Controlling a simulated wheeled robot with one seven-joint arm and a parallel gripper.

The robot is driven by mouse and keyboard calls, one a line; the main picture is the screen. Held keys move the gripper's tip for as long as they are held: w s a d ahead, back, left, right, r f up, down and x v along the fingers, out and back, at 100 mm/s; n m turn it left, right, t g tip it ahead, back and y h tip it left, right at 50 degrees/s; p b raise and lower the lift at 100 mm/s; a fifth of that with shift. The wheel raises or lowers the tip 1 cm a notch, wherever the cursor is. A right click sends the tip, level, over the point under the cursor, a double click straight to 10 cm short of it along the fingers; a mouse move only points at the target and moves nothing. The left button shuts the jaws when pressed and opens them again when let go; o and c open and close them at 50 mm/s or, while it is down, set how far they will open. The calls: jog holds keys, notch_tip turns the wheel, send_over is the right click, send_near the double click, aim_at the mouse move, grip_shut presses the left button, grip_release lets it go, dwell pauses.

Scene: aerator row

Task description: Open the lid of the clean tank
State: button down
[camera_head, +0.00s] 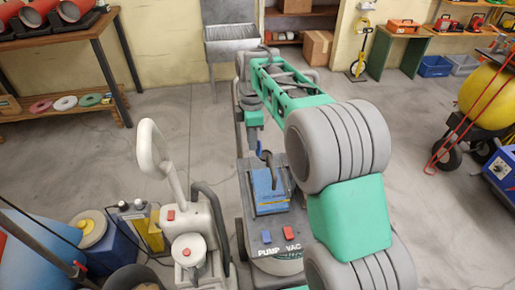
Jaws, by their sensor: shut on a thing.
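My arm reaches over the floor machine marked PUMP and VAC, and its end points down. My gripper (261,153) is small in the head view, at the back edge of a blue panel (265,187) on the machine's grey top. The panel looks like the lid of the clean tank, though I cannot read its label. My gripper is shut at a dark bar by the panel's back edge, which appears to be its grip. The fingertips are too small to make out. I cannot tell how far the panel is raised. My arm hides the machine's right side.
A pale grey machine with an upright loop handle (156,150) stands close on the left. A blue-and-yellow container group (130,235) is beside it. A grey sink (232,45) is behind. A yellow drum cart (485,100) stands right. Floor between is clear.

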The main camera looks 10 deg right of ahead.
jog(key=a+h+p, duration=0.1)
jog(key=h+p, duration=0.1)
jog(key=p, duration=0.4)
jog(key=a+f+h+p, duration=0.1)
jog(key=h+p, duration=0.1)
jog(key=p, duration=0.5)
jog(key=a+f+h+p, duration=0.1)
jog(key=h+p, duration=0.1)
jog(key=p, duration=0.4)
jog(key=shift+a+h+p, duration=0.35)
jog(key=shift+h, duration=0.05)
jog(key=c, duration=1.4)
grip_release()
jog(key=shift+o, duration=0.2)
jog(key=shift+a+r, duration=0.1)
